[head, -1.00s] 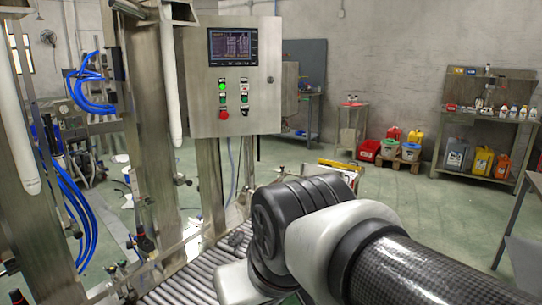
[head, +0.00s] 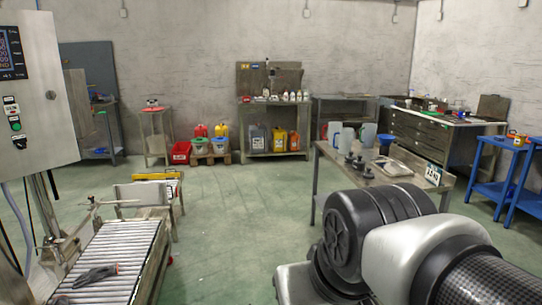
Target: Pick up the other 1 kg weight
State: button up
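On the metal table (head: 405,177) at right of centre stand a few small dark knobbed objects (head: 359,166) near its front left edge. They look like weights, but they are too small to read any marking, so I cannot tell which is a 1 kg one. My arm fills the lower right of the view in front of this table. My gripper is out of view, so I cannot see whether it holds anything.
Jugs (head: 367,135), a blue funnel (head: 385,143) and a pale tray (head: 394,167) share the table. A roller conveyor (head: 119,262) with a dark glove-like item (head: 95,275) lies at left. Blue side tables (head: 515,172) stand at right. Green floor between is clear.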

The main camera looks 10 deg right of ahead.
aim_at(349, 159)
jog(key=i+z, duration=0.15)
jog(key=z, duration=0.25)
jog(key=i+j+z, duration=0.1)
jog(key=z, duration=0.25)
jog(key=i+j+z, duration=0.1)
jog(key=z, duration=0.3)
jog(key=i+j, duration=0.6)
